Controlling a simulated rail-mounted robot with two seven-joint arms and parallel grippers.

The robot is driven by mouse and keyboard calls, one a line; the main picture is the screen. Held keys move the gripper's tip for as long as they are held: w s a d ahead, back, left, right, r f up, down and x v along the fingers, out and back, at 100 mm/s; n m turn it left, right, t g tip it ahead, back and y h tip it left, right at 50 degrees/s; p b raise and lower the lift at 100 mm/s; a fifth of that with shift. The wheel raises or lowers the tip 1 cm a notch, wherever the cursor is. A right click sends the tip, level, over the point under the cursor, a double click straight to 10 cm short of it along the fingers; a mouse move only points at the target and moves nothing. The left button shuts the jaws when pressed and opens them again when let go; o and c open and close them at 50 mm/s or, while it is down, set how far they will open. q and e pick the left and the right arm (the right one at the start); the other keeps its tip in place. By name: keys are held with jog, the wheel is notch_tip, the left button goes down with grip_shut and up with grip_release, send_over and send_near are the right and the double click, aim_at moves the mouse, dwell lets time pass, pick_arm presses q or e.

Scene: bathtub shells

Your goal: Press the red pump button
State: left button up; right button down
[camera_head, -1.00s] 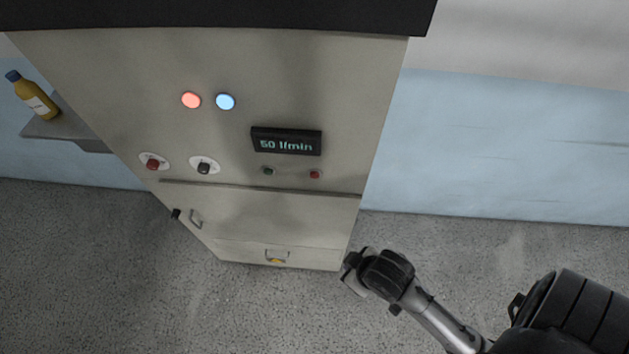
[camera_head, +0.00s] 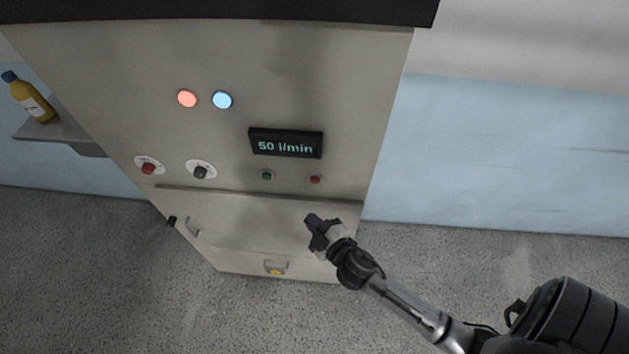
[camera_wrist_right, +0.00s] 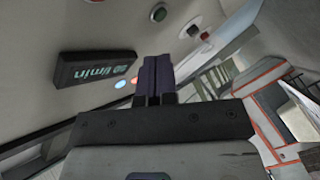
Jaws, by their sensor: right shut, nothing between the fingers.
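The red pump button (camera_head: 315,180) is small and round, on the beige cabinet front below the right part of the black display (camera_head: 286,144). In the right wrist view a red button (camera_wrist_right: 95,1) is cut by the top edge. My right gripper (camera_head: 312,219) is in front of the cabinet, below the red button in the picture and apart from it. Its dark fingers (camera_wrist_right: 153,78) are shut together with nothing between them. My left gripper is not in view.
A green button (camera_head: 267,175) sits left of the red one. A red knob (camera_head: 148,168) and a dark knob (camera_head: 200,172) are farther left. Two lit round lights, orange (camera_head: 187,99) and blue (camera_head: 222,100), are above. A drawer handle (camera_head: 275,267) is lower down.

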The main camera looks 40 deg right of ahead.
aim_at(315, 181)
jog(key=shift+a+r, duration=0.3)
jog(key=shift+a, duration=0.1)
jog(key=shift+w, duration=0.1)
jog(key=w+d, duration=0.5)
jog(key=d, duration=0.1)
jog(key=shift+w+d, duration=0.35)
jog(key=shift+w, duration=0.05)
jog(key=shift+w+d, duration=0.1)
jog(key=shift+d, duration=0.05)
dwell(2.2)
jog(key=shift+w+d, duration=0.15)
jog(key=shift+w+d, duration=0.3)
dwell(0.9)
jog(key=shift+s+a, duration=0.1)
jog(key=shift+s, duration=0.05)
dwell(0.3)
jog(key=shift+s+a+p, duration=0.35)
jog(key=shift+s+a, duration=0.1)
jog(key=shift+a, duration=0.05)
